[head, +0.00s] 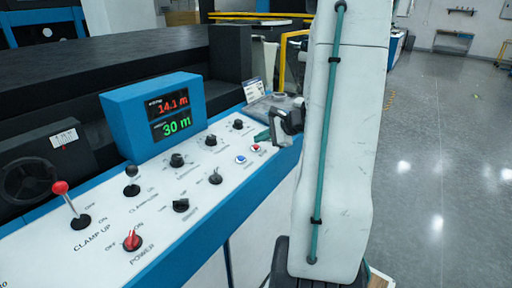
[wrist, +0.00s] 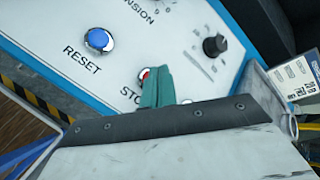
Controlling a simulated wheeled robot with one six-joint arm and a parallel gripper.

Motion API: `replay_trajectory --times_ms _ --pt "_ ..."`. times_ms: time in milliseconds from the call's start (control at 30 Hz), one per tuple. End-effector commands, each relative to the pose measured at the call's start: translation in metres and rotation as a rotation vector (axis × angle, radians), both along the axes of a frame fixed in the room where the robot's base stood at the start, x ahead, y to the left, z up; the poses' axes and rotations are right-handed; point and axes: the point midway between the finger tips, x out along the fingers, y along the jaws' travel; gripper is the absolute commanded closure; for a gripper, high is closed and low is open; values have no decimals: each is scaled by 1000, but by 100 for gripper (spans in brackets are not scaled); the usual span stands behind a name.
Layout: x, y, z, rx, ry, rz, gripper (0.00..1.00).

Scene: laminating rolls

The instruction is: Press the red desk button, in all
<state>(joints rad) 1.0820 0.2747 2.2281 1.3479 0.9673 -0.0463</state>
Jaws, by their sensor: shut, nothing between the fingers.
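The red button (wrist: 144,73) shows in the wrist view as a small red sliver in a pale ring, beside lettering that reads "STO". The teal fingers of my gripper (wrist: 158,80) cover most of it. In the head view the red button (head: 256,148) sits at the right end of the white control panel. My gripper (head: 264,136) is just behind it there, fingers shut and empty. I cannot tell whether the fingertips touch the button.
A blue RESET button (wrist: 99,40) sits left of the red one. The panel (head: 205,190) carries several black knobs, a red POWER knob (head: 132,241) and a red-topped CLAMP UP lever (head: 70,205). A blue display box (head: 125,115) stands behind. Open floor (head: 435,170) lies right.

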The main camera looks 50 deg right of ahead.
Motion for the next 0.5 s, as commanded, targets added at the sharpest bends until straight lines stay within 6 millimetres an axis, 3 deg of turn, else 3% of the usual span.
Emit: replay_trajectory --times_ms 500 --pt "1 0 -8 1 0 -1 100"
